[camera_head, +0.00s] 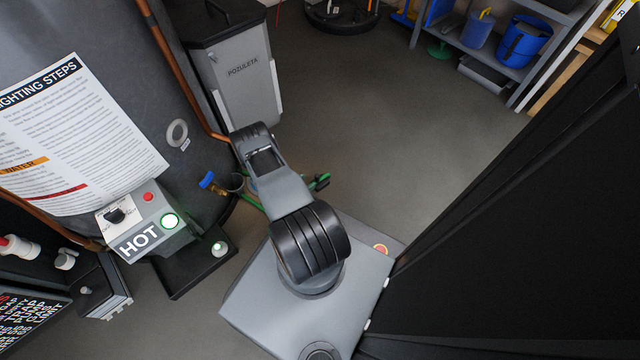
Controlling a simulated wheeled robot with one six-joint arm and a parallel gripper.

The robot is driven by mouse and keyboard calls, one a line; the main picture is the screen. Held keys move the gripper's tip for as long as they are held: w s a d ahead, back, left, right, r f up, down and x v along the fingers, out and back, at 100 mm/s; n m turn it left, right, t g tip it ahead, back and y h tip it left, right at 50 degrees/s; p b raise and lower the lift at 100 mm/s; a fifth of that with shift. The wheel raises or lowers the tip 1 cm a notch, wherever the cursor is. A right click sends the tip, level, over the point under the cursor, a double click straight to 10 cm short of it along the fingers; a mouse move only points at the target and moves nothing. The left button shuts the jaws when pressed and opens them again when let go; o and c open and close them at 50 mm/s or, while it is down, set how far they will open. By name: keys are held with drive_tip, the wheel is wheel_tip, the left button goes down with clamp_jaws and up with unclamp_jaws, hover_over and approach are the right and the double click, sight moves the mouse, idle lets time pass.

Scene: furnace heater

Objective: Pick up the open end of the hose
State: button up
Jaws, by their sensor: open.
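A green hose (252,201) shows low beside the tank, partly hidden behind my arm. A brass valve with a blue handle (207,181) is just left of it at the tank's base. More green with a dark, fitting-like piece (321,182) shows right of my arm; I cannot tell whether this is the hose's open end. My arm rises from my base and bends near the grey cabinet. My gripper cannot be made out; it seems hidden behind the arm, so its distance from the hose cannot be told.
The large grey tank (95,45) and its control box marked HOT (150,235) stand at left. A grey POZULETA bin (243,85) is behind the arm. Shelves with blue containers (520,42) stand at upper right. A large black surface fills the right. Floor (410,120) between is clear.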

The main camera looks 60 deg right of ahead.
sight(316, 177)
drive_tip(key=shift+x, duration=0.9)
drive_tip(key=b+x, duration=0.2)
drive_tip(key=x, duration=0.2)
drive_tip(key=shift+f, duration=0.2)
drive_tip(key=shift+s+d+f, duration=0.15)
drive_tip(key=shift+d, duration=0.5)
clamp_jaws()
